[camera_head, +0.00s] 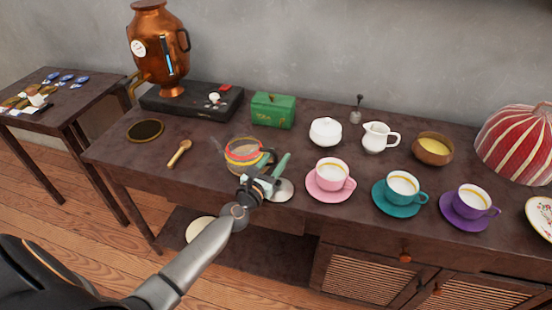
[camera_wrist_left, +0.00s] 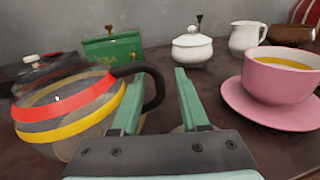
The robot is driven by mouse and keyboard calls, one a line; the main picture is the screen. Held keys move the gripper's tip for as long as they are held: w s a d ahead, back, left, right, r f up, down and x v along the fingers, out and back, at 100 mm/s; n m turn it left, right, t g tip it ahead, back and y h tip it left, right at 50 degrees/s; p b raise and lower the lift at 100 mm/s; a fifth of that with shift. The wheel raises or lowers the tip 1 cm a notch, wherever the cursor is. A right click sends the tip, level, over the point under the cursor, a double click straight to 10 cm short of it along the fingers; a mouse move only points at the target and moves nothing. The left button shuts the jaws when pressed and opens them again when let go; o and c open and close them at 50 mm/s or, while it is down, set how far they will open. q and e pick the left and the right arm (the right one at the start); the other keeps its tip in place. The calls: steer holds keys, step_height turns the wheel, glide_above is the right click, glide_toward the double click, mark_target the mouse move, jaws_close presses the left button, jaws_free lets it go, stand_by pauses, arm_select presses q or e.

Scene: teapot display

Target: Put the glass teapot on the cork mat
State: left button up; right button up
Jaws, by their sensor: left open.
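The glass teapot (camera_head: 240,160), with red and yellow bands and a black handle, stands on the dark table near its front edge. It fills the left of the left wrist view (camera_wrist_left: 65,108). The cork mat (camera_head: 145,130) is a dark disc with a tan rim, lying flat and bare at the table's left. My left gripper (camera_head: 279,167) is open and empty, just right of the teapot. In the left wrist view the handle's outer curve shows between its two fingers (camera_wrist_left: 160,78), but I cannot tell whether it is at their depth. My right gripper is not in view.
A copper samovar (camera_head: 160,40) on a black base stands behind the mat. A green tea box (camera_head: 273,111) and white sugar bowl (camera_head: 325,132) stand behind; a pink cup (camera_head: 328,172) on a saucer is right.

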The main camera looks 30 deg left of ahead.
arm_select(q)
steer(key=shift+r, duration=0.1)
steer(key=shift+s+r+p, duration=0.1)
steer(key=shift+r+p, duration=0.05)
steer(key=shift+p, duration=0.15)
steer(key=s, duration=1.1)
steer(key=s+d+f+n+g+h, duration=0.2)
steer(key=s+d+f+n, duration=0.6)
steer(key=n, duration=0.8)
steer(key=s+d+f+n+g+h, duration=0.2)
steer(key=s+d+f+n+g, duration=0.5)
steer(key=n, duration=1)
steer(key=shift+s+d+f+b, duration=0.45)
steer(key=shift+s+d, duration=0.25)
steer(key=shift+s, duration=0.05)
